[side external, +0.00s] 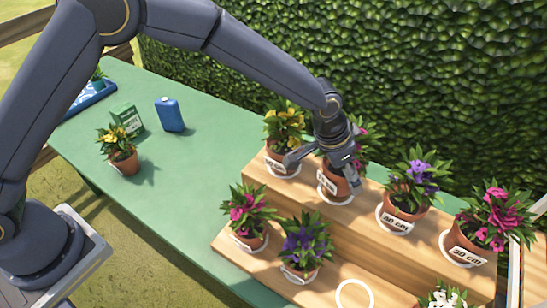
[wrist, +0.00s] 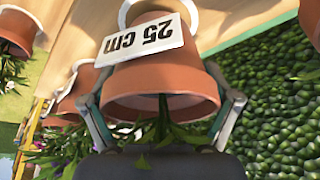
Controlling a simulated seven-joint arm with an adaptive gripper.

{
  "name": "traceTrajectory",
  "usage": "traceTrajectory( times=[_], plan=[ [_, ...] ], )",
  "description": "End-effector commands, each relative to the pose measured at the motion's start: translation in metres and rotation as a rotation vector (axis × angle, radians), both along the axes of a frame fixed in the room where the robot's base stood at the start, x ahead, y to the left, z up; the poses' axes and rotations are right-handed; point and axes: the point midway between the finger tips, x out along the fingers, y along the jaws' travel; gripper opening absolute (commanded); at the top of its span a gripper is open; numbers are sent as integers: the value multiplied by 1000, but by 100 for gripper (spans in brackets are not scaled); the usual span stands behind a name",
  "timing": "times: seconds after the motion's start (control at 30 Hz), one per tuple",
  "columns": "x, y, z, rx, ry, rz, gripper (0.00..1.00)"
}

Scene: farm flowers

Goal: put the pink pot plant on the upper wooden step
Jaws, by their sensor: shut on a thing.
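The pink pot plant in my gripper is a terracotta pot (side external: 333,186) with a white label, and its pink flowers show behind the gripper. It is at the upper wooden step (side external: 262,184), second from the left, over a white ring. Whether its base touches the step is hard to tell. My gripper (side external: 325,165) is shut on the pot from above, with a finger on each side. In the wrist view the pot (wrist: 160,88) is between the fingers of my gripper (wrist: 160,98), its label reads 25 cm, and part of a white ring shows by its base.
On the upper step, a yellow plant (side external: 284,130) stands left of the held pot; a purple one (side external: 408,188) and a pink one (side external: 485,225) stand right. The lower step has pink (side external: 248,212), purple (side external: 302,245) and white (side external: 443,299) plants and an empty ring (side external: 355,283).

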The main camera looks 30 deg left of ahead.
Motion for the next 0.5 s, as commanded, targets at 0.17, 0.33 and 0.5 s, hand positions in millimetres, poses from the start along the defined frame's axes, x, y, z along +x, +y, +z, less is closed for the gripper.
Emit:
traceTrajectory(
  times=[0.17, 0.33, 0.5],
  plan=[
    [0, 0, -13, -2, -4, 0, 32],
    [0, 0, -13, -3, -3, 0, 32],
    [0, 0, -17, -1, -1, 0, 91]
  ],
)
